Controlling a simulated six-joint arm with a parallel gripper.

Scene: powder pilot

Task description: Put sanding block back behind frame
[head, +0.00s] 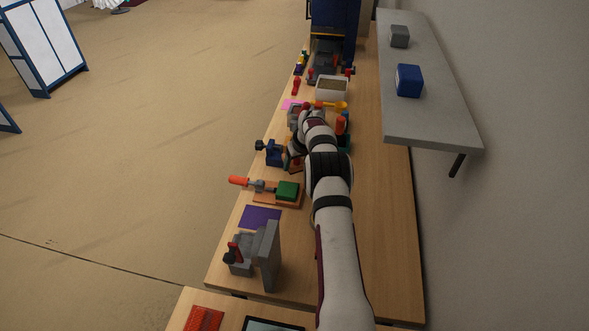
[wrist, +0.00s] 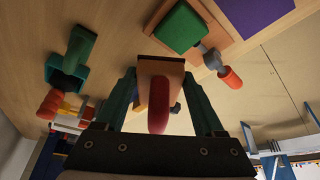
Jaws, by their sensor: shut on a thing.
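My gripper (wrist: 160,74) has dark green fingers, one on each side of a tan wooden block with a rounded red part, which I take as the sanding block (wrist: 148,68). It is shut on this block, with the red part towards the wrist camera. In the head view my own arm covers most of the gripper and the block. I cannot tell for sure which thing is the frame. A flat orange-brown board (head: 292,203) carries a green block (head: 287,191); the board also shows in the wrist view (wrist: 212,14), above and right of the held block.
A red-handled tool (head: 239,181) lies by the board. A blue clamp (head: 272,152), purple sheet (head: 259,217) and grey vise-like fixture (head: 268,257) line the bench's left side. A green holder (wrist: 78,50) stands left of the gripper. A grey shelf (head: 420,125) overhangs at right.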

